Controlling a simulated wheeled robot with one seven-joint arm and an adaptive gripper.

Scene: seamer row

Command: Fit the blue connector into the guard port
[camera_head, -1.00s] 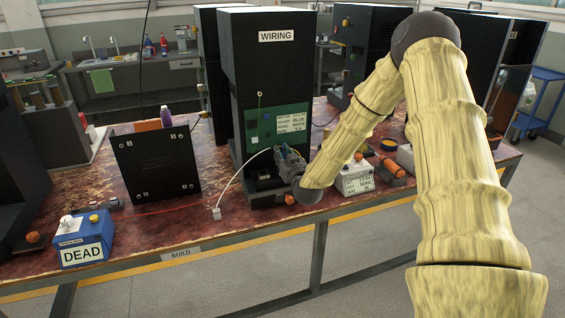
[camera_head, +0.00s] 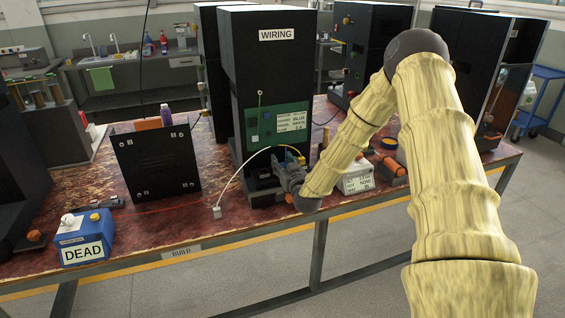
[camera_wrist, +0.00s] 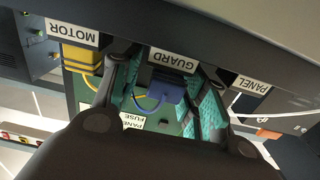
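The blue connector (camera_wrist: 170,92) is in the wrist view, directly below the GUARD label (camera_wrist: 173,60), with a thin blue wire curving off its left side. The guard port is hidden behind it, so I cannot tell how deep it sits. My gripper (camera_wrist: 164,72) has its teal-padded fingers spread on either side of the connector, with a visible gap at the left. In the head view my gripper (camera_head: 288,172) is low at the front of the black WIRING cabinet (camera_head: 276,75). The connector cannot be made out there.
A yellow connector (camera_wrist: 82,62) sits under the MOTOR label, close to my left finger. The PANEL label (camera_wrist: 249,87) is at the right. A pale cable (camera_head: 235,177) arcs to the cabinet. A blue DEAD box (camera_head: 85,240) and a white box (camera_head: 357,180) stand on the bench.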

